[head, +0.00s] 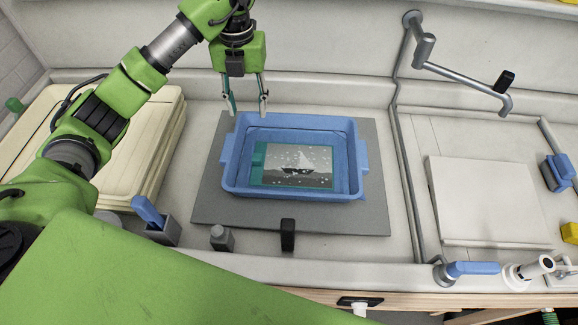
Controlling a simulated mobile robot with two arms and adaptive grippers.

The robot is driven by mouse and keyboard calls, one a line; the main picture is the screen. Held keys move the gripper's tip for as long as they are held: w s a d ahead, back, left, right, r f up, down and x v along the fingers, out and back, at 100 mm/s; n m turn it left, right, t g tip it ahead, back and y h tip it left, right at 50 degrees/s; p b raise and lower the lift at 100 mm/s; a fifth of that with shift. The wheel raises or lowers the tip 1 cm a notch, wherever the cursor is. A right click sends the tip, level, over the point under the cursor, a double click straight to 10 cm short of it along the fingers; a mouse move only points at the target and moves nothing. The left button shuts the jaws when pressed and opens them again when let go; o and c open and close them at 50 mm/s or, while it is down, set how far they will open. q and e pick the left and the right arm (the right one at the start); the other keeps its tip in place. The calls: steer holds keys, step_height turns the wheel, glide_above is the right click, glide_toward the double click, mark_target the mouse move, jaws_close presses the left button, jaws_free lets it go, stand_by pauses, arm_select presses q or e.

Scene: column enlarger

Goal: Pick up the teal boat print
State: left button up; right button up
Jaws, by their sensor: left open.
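The teal boat print (299,167) shows a pale sailing boat on grey water with a teal border. It lies flat inside the blue tray (358,187), toward the middle of its floor. My left gripper (246,106) points down above the back left part of the tray, apart from the print. Its two fingers are spread and nothing is between them. My right gripper is not in the view.
The blue tray sits on a grey mat (374,215). Stacked cream trays (160,150) stand at the left. A blue-handled item in a grey holder (160,230) and a small grey bottle (222,238) stand in front. A white board (490,200) and metal spout (460,75) are at the right.

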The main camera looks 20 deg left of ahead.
arm_select(q)
steer(key=b, duration=0.7)
glide_toward(256, 160)
step_height(256, 160, down, 4)
steer(key=shift+f+p, duration=0.2)
steer(key=shift+p, duration=0.75)
steer(key=shift+f+p, duration=0.45)
steer(key=shift+f, duration=0.15)
step_height(256, 160, down, 4)
steer(key=shift+r+p, duration=0.2)
steer(key=shift+p, duration=0.45)
steer(key=shift+f, duration=0.35)
jaws_close()
